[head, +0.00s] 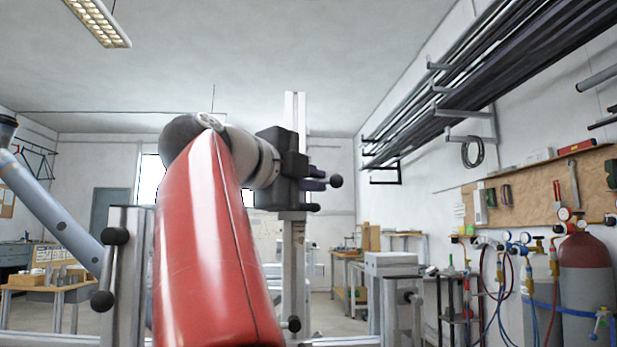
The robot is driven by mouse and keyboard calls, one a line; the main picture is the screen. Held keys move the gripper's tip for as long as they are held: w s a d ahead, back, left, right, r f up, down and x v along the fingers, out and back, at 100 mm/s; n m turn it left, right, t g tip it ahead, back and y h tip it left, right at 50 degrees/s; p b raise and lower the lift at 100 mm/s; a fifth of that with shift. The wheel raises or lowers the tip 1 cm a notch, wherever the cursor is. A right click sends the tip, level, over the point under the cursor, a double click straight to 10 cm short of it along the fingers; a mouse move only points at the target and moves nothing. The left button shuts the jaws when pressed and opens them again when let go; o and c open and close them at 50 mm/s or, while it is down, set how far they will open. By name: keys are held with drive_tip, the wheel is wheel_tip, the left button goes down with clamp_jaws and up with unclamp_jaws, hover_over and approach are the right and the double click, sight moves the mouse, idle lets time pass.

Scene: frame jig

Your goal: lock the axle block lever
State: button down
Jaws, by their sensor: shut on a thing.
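My gripper (316,179) is at the end of my arm, in front of a tall pale aluminium post (294,262) near the middle of the head view. Its dark fingers are close together on a lever, whose black ball knob (336,181) shows just past the fingertips, pointing right. The dark gripper body and my red arm link hide most of the axle block and the lever's root. I cannot tell the lever's full angle or whether it is locked.
A left post (127,270) carries a lever with black ball ends (115,236). A lower right post (403,312) has a dark knob. Another black knob (292,324) shows low in the middle. Gas cylinders (585,285) stand far right. Pipe racks hang on the right wall.

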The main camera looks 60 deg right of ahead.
idle(0.6)
drive_tip(key=c, duration=1.5)
unclamp_jaws()
drive_tip(key=shift+s, duration=0.1)
drive_tip(key=a, duration=0.7)
drive_tip(key=shift+w+a+r, duration=0.15)
drive_tip(key=shift+w+a, duration=0.2)
drive_tip(key=shift+a, duration=0.05)
